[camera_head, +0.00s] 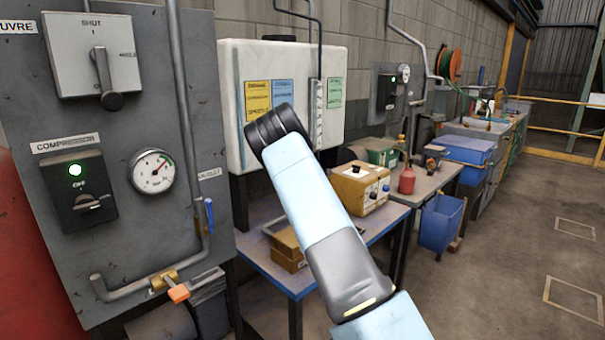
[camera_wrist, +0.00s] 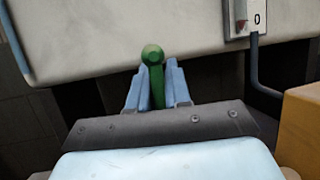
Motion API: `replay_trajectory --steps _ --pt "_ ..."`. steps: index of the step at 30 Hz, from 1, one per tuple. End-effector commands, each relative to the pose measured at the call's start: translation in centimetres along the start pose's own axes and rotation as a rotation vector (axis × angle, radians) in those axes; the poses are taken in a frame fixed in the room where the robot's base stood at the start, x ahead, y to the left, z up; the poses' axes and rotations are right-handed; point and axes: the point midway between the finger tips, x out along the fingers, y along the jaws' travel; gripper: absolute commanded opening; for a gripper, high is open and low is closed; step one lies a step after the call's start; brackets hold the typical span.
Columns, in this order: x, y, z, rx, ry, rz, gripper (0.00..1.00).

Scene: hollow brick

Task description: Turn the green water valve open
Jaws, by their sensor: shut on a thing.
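The rounded end stands slightly above the fingertips. The valve's body and pipe are hidden. In the head view the white tank (camera_head: 236,75) hangs on the block wall, and my arm hides the valve and my gripper.
A yellow box with knobs (camera_head: 350,192) stands on the blue-edged table (camera_head: 297,282) below the tank; it also shows close by at right in the wrist view (camera_wrist: 302,128). A grey compressor panel (camera_head: 135,235) with a gauge and an orange-handled valve (camera_head: 178,293) is at left.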

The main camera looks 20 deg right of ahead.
Motion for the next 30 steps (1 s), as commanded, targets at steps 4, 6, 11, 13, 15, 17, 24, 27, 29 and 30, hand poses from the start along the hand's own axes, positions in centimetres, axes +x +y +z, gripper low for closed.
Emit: replay_trajectory --steps 4,6,11,13,15,17,24,27,29,30 --pt "0.3 0.1 0.2 0.0 -0.006 0.005 0.0" --pt "0.3 0.1 0.2 0.0 -0.006 0.004 0.23" --pt "0.2 0.0 0.1 0.001 -0.004 0.003 0.38" --pt "0.2 0.0 0.1 0.001 -0.004 0.003 0.38" --pt "0.2 0.0 0.1 0.001 -0.003 0.003 0.38" --pt "0.2 0.0 0.1 0.001 -0.003 0.003 0.38" --pt "-1.5 -0.1 -0.1 0.002 0.0 0.001 0.38" --pt "-3.2 -0.1 -0.1 0.001 0.001 0.0 0.38" --pt "-4.3 0.0 -0.2 0.002 0.002 0.001 0.38" --pt "-5.1 0.0 -0.2 0.002 0.001 0.002 0.38"
